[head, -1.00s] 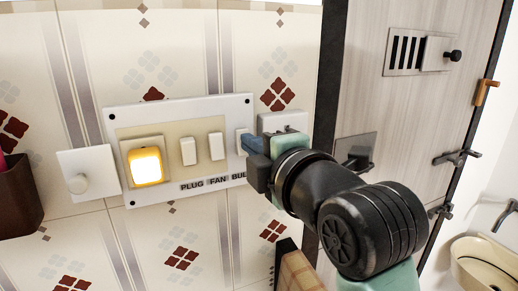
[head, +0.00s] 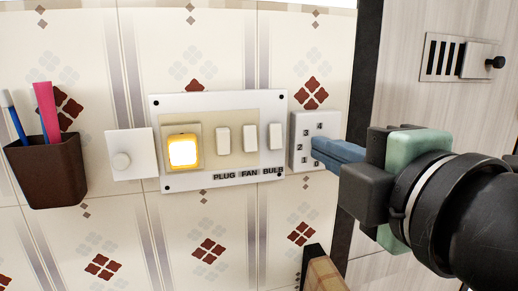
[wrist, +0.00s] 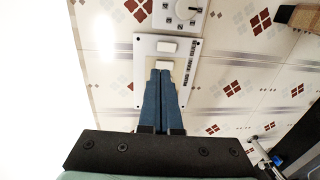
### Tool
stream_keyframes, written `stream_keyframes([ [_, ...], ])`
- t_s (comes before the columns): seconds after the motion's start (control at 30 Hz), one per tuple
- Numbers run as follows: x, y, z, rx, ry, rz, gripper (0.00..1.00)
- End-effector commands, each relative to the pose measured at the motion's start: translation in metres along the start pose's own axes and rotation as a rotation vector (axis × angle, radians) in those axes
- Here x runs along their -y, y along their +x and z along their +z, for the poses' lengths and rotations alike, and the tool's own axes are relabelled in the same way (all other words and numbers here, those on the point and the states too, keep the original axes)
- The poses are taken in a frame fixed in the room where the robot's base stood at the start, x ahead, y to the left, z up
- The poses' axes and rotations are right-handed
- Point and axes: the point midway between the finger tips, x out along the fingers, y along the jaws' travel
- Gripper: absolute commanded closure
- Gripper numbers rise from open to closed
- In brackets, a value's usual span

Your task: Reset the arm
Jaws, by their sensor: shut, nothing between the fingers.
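My gripper (head: 316,148) shows at the right of the head view, its two blue fingers together and empty. Its tips appear in front of the small white plate numbered 0 to 4 (head: 300,160); the gap to the wall is hard to judge. Left of it is the white switch panel (head: 225,103) with a lit yellow switch (head: 183,152) and white switches above the labels PLUG, FAN and BULB. In the wrist view the closed fingers (wrist: 160,74) overlap the panel (wrist: 150,45), and a plate with a round dial (wrist: 187,10) lies above it.
A white plate with a round knob (head: 131,155) is left of the panel. A dark holder with pens (head: 48,172) hangs farther left. A wood-grained panel with a vent (head: 452,58) is at the right. A wooden object (head: 324,274) stands below my gripper.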

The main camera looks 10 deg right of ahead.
Motion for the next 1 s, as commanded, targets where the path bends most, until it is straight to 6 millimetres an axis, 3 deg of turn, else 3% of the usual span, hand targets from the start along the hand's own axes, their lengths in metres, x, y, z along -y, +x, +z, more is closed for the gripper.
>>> stream_keyframes([
  [0.13,-0.002,0.002,-0.004,-0.006,0.026,0.016,1.0],
  [0.23,-0.012,0.009,-0.02,-0.028,0.142,0.093,1.0],
  [0.43,-0.052,0.015,-0.072,-0.158,0.611,0.37,1.0],
  [0.7,-0.087,-0.02,-0.13,-0.477,1.202,0.655,1.0],
  [0.83,-0.093,-0.038,-0.145,-0.605,1.355,0.715,1.0],
  [1.0,-0.097,-0.049,-0.152,-0.678,1.428,0.744,1.0],
])
